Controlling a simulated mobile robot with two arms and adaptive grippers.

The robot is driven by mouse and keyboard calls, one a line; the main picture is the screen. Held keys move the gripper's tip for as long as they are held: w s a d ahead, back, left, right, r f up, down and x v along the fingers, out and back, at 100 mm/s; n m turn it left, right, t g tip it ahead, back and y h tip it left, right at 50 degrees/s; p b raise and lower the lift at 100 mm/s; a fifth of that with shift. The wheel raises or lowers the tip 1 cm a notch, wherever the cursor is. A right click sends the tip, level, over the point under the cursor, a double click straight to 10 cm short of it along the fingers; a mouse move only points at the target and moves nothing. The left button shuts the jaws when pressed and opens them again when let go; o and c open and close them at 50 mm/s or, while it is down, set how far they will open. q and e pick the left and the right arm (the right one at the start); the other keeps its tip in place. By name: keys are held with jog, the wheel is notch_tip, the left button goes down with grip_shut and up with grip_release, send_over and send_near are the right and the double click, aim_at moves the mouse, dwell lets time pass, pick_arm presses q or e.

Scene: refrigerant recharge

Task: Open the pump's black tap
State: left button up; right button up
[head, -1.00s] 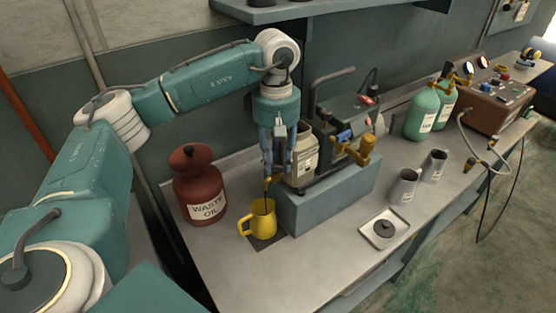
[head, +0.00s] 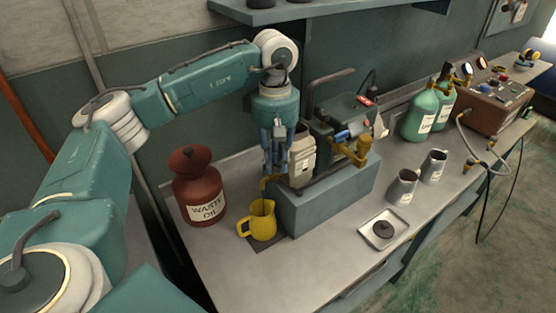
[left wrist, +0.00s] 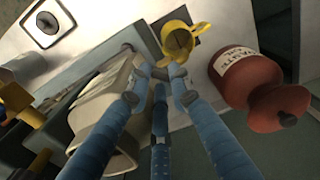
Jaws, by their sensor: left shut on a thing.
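The vacuum pump (head: 340,113) is a dark green machine with a cream part at its left end, on a grey block (head: 325,198). My left gripper (head: 271,171) points down at that end, just above a yellow-brown spout (head: 268,184). In the left wrist view my left gripper (left wrist: 160,80) has its fingertips close together beside the cream part (left wrist: 105,95). It is shut on the black tap, which the fingers mostly hide. A yellow jug (head: 262,222) stands below the spout and also shows in the left wrist view (left wrist: 181,42). My right gripper is out of view.
A red waste oil can (head: 198,190) stands left of the jug. Two metal cups (head: 404,187) and a small tray (head: 373,236) are on the right. Green bottles (head: 419,118) and a brown gauge case (head: 495,105) stand farther right. The bench front (head: 240,280) is clear.

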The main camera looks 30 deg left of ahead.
pick_arm(q)
jog(key=shift+s+a, duration=0.1)
jog(key=shift+a, duration=0.35)
jog(key=shift+n, duration=0.9)
jog(key=shift+c, duration=0.2)
jog(key=shift+a+n, duration=0.15)
jog(key=shift+n, duration=0.55)
grip_shut()
jog(key=shift+o, duration=2.4)
grip_release()
jog(key=shift+o, duration=1.2)
jog(key=shift+s+a, duration=0.1)
jog(key=shift+a, duration=0.1)
jog(key=shift+d, duration=0.3)
